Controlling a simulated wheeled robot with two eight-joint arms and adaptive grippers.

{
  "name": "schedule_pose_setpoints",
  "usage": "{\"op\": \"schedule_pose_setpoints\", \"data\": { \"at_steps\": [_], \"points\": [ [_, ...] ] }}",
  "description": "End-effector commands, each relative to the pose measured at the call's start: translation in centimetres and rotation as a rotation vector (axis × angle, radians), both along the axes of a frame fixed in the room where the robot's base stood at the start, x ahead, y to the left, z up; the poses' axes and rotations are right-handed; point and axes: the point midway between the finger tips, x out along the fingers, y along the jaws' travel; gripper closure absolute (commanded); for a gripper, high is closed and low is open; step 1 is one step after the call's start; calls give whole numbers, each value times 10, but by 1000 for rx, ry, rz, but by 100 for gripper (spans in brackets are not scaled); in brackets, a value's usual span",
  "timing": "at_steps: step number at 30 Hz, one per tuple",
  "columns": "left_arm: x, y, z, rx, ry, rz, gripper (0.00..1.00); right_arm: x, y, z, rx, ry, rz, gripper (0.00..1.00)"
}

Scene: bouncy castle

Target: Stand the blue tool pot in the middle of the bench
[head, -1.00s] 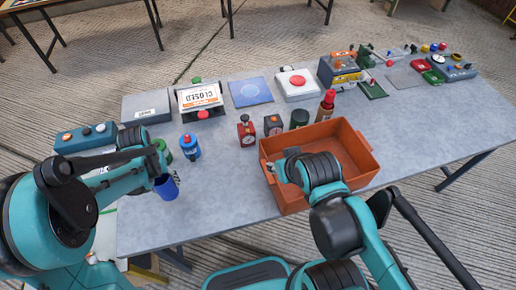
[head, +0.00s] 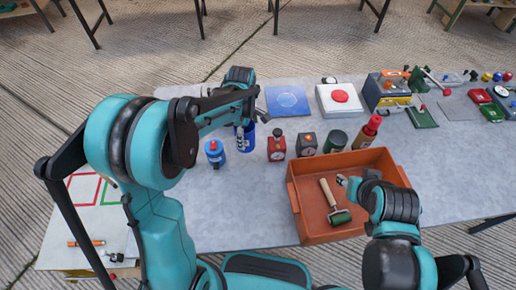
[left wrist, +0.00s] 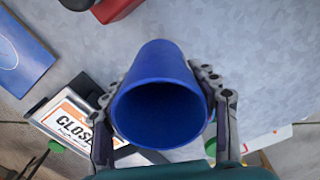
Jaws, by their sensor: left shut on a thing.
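The blue tool pot (head: 243,140) is in my left gripper (head: 256,112), above the left part of the grey bench (head: 263,208). In the head view my arm hides part of it. The left wrist view shows the pot (left wrist: 160,72) with its open mouth facing the camera and one finger of the left gripper (left wrist: 160,105) on each side. I cannot tell whether its base touches the bench. My right gripper (head: 357,183) is over the orange crate (head: 303,213); its fingers are too unclear to judge.
A blue can (head: 215,153) stands left of the pot, and a red timer (head: 277,146) to its right. A dark timer (head: 307,144), a green can (head: 336,141) and a red bottle (head: 368,131) follow. Bare bench lies in front of the timers.

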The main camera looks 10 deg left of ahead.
Motion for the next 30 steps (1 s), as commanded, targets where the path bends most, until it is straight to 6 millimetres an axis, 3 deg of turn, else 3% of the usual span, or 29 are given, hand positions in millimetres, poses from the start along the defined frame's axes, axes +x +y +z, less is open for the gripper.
{"op": "schedule_pose_setpoints", "data": {
  "at_steps": [3, 11, 16, 28, 29, 30],
  "points": [
    [0, 0, -28, 0, 0, -1, 81, 0, 0, -13, 0, 0, 0, 60],
    [0, 0, -52, 0, 0, -3, 81, 0, 0, -21, 0, 0, 0, 60],
    [0, 0, -78, 0, 0, -3, 81, 0, 0, -32, 0, 0, 0, 60],
    [0, 0, -84, 0, 0, -4, 81, 0, 0, -35, 0, 0, 0, 60],
    [0, 0, -85, 0, 0, -4, 38, 0, 0, -35, 0, 0, 0, 60],
    [0, 0, -84, 0, 0, -4, 28, 0, 0, -34, 0, 0, 0, 60]
  ]
}}
